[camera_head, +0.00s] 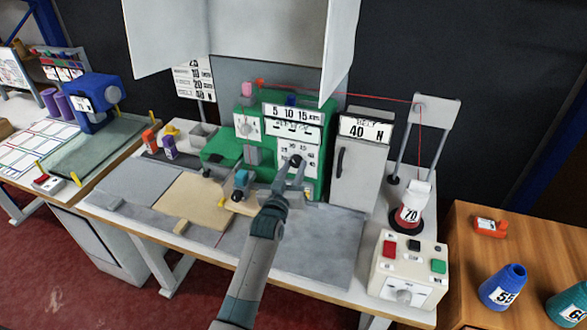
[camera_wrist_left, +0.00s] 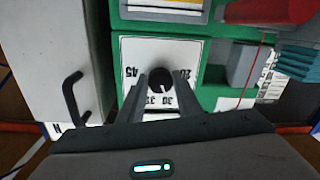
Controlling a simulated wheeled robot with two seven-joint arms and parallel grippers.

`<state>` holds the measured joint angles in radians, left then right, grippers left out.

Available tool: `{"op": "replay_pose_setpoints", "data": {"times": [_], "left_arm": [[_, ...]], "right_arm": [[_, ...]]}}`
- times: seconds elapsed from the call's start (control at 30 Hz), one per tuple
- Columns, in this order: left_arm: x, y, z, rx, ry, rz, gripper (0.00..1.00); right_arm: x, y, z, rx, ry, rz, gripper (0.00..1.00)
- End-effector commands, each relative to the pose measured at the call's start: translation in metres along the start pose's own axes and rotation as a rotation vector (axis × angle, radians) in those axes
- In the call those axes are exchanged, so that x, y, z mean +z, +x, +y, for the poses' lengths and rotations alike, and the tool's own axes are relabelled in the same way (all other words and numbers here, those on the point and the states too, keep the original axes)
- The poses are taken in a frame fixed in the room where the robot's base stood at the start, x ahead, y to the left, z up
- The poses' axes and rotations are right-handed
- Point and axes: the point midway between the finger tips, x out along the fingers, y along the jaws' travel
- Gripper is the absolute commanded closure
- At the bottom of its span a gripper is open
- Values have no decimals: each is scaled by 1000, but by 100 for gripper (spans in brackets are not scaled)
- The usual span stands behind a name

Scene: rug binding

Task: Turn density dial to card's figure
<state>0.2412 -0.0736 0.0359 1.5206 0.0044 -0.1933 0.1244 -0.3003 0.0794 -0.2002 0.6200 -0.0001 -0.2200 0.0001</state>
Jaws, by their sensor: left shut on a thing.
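The density dial is a black knob (camera_wrist_left: 160,76) on a white plate on the front of the green machine (camera_head: 226,148). The plate (camera_wrist_left: 190,52) carries figures around the knob; 45, 30 and 20 can be made out in the left wrist view, upside down or turned. My left gripper (camera_wrist_left: 158,88) has its two fingers on either side of the knob and is shut on it. In the head view the left gripper (camera_head: 289,172) reaches the machine's front and partly covers the dial.
A grey cabinet (camera_head: 358,158) labelled BELT 40 N stands right of the machine. A control box (camera_head: 408,270) with red and green buttons sits at the table's right end. A tan piece (camera_head: 190,203) lies on the grey table. A red thread runs overhead.

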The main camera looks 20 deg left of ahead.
Motion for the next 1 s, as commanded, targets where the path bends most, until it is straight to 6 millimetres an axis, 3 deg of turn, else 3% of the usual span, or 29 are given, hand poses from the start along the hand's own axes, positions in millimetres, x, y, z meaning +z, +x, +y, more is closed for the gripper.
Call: {"op": "replay_pose_setpoints", "data": {"times": [0.7, 1.0], "left_arm": [[-2, 0, 2, -4, -510, -25, 91], [-2, 0, 1, -4, -607, -30, 91]], "right_arm": [[-2, -17, 1, 1, 0, 0, 69], [-2, -19, 1, 1, 0, 0, 69]]}}
